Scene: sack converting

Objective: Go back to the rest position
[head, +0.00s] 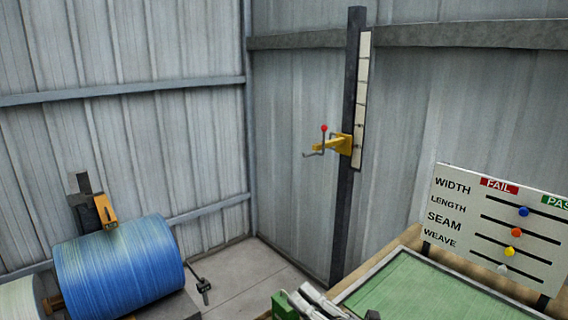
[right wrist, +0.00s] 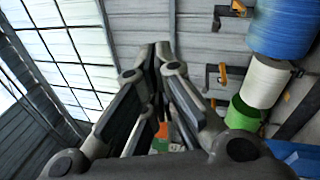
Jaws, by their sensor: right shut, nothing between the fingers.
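My right gripper (head: 318,304) shows at the bottom edge of the head view, left of the green-topped table, with most of it cut off. In the right wrist view its two dark fingers (right wrist: 157,52) come together at the tips, and it is shut with nothing held. My left gripper is not in the head view.
A green-topped table (head: 420,296) and a WIDTH/LENGTH/SEAM/WEAVE board (head: 460,210) stand at right. A blue roll (head: 120,265) lies at left. A dark post (head: 346,215) carries a yellow bracket (head: 338,144). The wrist view also shows a green roll (right wrist: 243,115). Floor is clear at the corner.

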